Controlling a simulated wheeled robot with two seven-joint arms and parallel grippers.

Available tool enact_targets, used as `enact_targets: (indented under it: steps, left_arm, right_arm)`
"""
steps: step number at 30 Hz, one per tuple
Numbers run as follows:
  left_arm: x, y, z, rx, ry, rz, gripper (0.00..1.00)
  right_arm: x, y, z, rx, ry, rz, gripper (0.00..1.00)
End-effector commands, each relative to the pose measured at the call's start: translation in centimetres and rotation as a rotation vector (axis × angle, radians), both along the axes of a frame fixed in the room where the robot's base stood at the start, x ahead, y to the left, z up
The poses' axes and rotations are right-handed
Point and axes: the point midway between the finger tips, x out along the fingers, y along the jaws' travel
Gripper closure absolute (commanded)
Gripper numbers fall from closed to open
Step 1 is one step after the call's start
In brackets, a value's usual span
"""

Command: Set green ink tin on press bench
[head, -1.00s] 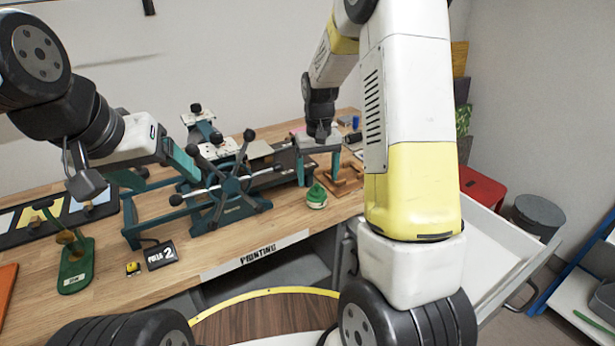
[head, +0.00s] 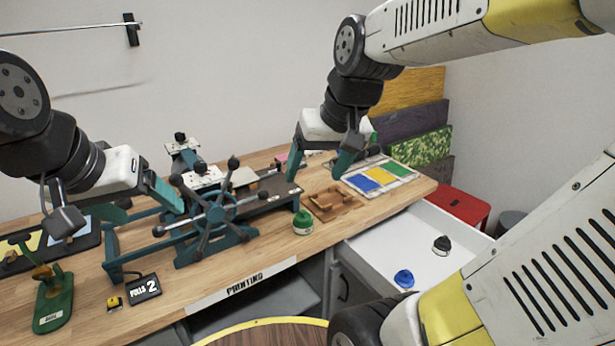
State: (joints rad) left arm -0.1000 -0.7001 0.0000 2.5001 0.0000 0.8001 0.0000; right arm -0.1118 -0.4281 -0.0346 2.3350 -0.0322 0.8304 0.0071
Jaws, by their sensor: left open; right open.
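The green ink tin (head: 303,223) stands upright on the wooden press bench (head: 262,258), near its front edge, right of the teal press (head: 212,222). My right gripper (head: 319,168) is open and empty, pointing down above and behind the tin, apart from it. My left gripper (head: 143,205) is open and empty over the left part of the bench, beside the press.
An open white drawer (head: 385,245) at the right holds a black tin (head: 441,245) and a blue tin (head: 404,279). Behind the green tin are a wooden block board (head: 333,204) and a colour-patch sheet (head: 372,180). A red stool (head: 458,205) stands beyond the drawer.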

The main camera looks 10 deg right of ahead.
Motion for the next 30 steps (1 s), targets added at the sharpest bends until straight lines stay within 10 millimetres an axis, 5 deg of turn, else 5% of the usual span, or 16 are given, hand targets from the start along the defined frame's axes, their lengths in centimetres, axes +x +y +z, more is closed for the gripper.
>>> enact_targets:
  steps: [3,8,24,30]
  left_arm:
    - [0.0,0.0,0.0,0.000,0.000,0.000,0.23]
    - [0.0,0.0,0.0,0.000,0.000,0.000,0.23]
    - [0.0,0.0,0.0,0.000,0.000,0.000,0.23]
    - [0.0,0.0,0.0,0.000,0.000,0.000,0.59]
  right_arm:
    - [-3.3,0.3,0.6,0.016,-0.075,-0.004,0.23]
    - [-5.6,0.6,0.6,0.023,-0.126,-0.004,0.23]
    - [-6.0,0.6,0.5,0.026,-0.136,-0.005,0.23]
    - [-6.0,0.6,0.5,0.026,-0.136,-0.005,0.59]
